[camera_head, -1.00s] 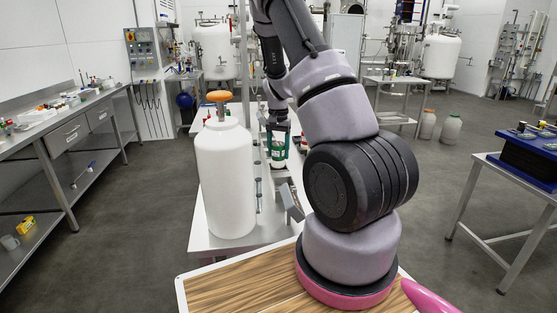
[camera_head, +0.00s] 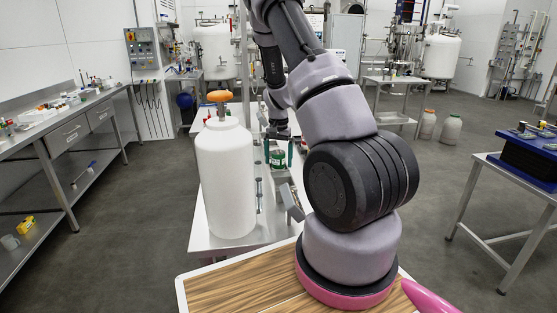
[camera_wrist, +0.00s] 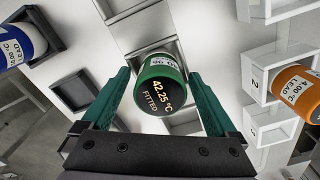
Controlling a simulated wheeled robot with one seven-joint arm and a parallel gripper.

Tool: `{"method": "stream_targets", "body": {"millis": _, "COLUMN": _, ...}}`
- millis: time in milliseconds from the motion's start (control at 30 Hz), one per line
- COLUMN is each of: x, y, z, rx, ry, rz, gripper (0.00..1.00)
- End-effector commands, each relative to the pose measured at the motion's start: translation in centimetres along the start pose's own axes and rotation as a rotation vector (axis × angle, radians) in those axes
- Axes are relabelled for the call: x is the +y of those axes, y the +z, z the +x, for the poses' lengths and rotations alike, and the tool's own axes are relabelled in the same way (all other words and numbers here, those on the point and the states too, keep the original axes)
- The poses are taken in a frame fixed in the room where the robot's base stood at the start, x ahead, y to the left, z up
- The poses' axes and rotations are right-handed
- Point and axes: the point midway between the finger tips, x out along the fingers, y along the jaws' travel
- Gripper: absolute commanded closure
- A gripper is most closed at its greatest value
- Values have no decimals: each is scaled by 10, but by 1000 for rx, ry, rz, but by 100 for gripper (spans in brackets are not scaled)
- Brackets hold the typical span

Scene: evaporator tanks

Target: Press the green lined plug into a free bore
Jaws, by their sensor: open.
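The green plug (camera_wrist: 163,84) has a green rim, a black top reading "42.25 °C FITTED" and a white label on its side. It stands between the spread green fingers of my gripper (camera_wrist: 160,92), with a gap on each side. In the head view the plug (camera_head: 278,159) is low between the fingers of my gripper (camera_head: 279,153), over the bench. It appears set in a square holder, but its lower end is hidden. Empty square bores show at the left (camera_wrist: 80,97) and top (camera_wrist: 120,8) of the wrist view.
An orange plug (camera_wrist: 297,88) marked "4.00 °C LEAD" sits in a holder at the right. A blue plug (camera_wrist: 22,45) marked "LEAD" is at the left. A tall white tank (camera_head: 225,180) with an orange cap stands on the bench left of my arm.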

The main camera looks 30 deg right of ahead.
Motion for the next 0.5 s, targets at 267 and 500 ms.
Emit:
{"method": "stream_targets", "body": {"millis": 267, "x": -1, "y": -1, "z": -40, "rx": 4, "ry": -4, "rz": -2, "gripper": 6}}
{"method": "stream_targets", "body": {"millis": 500, "x": -1, "y": -1, "z": -92, "rx": 4, "ry": -3, "rz": -1, "gripper": 6}}
